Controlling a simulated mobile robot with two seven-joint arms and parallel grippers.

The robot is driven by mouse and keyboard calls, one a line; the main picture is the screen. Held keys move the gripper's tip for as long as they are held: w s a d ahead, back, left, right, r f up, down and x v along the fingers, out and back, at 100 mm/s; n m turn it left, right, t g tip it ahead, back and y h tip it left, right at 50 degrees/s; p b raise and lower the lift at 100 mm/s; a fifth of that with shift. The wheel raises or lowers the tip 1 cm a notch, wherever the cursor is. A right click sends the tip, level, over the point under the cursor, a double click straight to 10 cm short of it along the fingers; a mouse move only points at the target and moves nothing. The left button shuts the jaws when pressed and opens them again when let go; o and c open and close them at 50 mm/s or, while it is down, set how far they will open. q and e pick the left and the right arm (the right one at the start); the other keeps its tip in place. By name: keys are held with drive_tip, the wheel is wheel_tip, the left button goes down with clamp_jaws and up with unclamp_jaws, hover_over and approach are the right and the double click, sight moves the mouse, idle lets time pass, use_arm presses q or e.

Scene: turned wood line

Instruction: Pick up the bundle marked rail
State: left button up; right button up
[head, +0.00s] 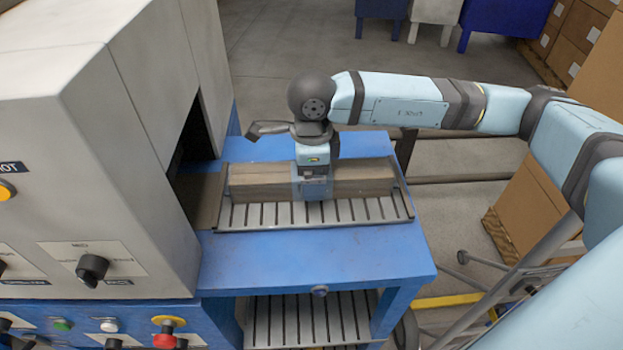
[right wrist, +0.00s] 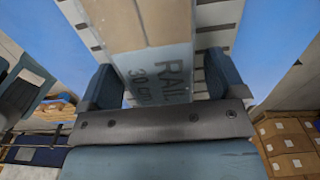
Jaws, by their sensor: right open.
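The bundle marked rail (head: 256,181) is a long brown wooden bundle with a light blue band around its middle. It lies across a slatted metal rack on the blue table beside the machine. In the right wrist view the band (right wrist: 165,78) reads "RAIL 30 cm". My right gripper (head: 313,187) points down over the band. In the right wrist view its two dark blue fingers stand open on either side of the band. Whether either finger touches it I cannot tell. My left gripper is not in view.
A grey machine (head: 100,120) with a dark opening stands left of the bundle, with knobs and buttons in front. The blue table (head: 330,262) is bare before the rack (head: 375,210). Cardboard boxes (head: 535,210) stand on the right.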

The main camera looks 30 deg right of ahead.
drive_tip(key=shift+r, duration=0.1)
drive_tip(key=c, duration=1.4)
